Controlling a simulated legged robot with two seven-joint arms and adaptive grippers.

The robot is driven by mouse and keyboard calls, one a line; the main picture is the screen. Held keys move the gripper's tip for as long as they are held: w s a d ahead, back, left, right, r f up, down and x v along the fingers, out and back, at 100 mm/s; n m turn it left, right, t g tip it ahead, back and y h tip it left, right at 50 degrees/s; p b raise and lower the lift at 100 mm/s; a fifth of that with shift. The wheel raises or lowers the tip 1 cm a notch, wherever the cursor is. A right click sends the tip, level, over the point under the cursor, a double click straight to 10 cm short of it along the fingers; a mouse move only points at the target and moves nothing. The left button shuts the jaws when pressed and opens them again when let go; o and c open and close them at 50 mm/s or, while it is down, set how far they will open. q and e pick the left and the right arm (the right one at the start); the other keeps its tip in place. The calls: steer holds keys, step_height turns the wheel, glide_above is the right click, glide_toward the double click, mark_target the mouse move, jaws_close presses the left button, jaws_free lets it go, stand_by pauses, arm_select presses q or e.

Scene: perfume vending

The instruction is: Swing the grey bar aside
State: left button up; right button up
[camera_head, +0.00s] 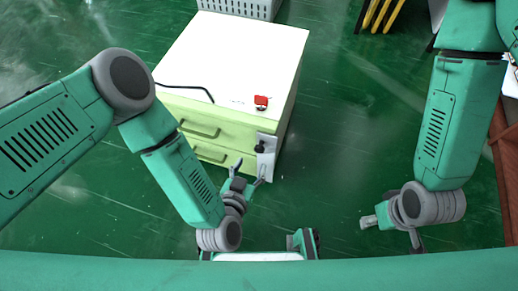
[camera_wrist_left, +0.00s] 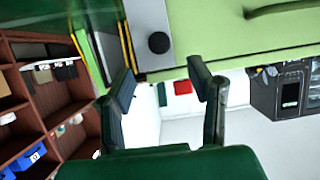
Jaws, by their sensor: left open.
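The grey bar (camera_head: 267,157) is an upright plate at the right end of the green cabinet's drawer front, with a black knob (camera_head: 259,148) on it. In the left wrist view the bar (camera_wrist_left: 147,20) and its dark round knob (camera_wrist_left: 159,43) show at the top, beyond the fingers. My left gripper (camera_head: 249,173) is open just in front of the bar's lower part, with nothing between its fingers; the wrist view also shows both fingers (camera_wrist_left: 161,84) apart. Contact with the bar cannot be told. My right gripper (camera_head: 392,233) is well to the right, fingers apart and empty.
The cabinet (camera_head: 225,58) has a white top with a red object (camera_head: 261,102) on it, a black cable (camera_head: 190,87) and two drawer handles. A light grey basket (camera_head: 241,8) stands behind. Green floor is open to the cabinet's right. Brown shelves (camera_wrist_left: 40,110) show in the wrist view.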

mark_target(259, 151)
arm_select(q)
steer(key=b+x, duration=0.3)
steer(key=x, duration=0.5)
steer(key=shift+f, duration=0.15)
steer(key=shift+w+d+f, duration=0.15)
steer(key=shift+w+d, duration=0.05)
steer(key=shift+w, duration=0.3)
jaws_close()
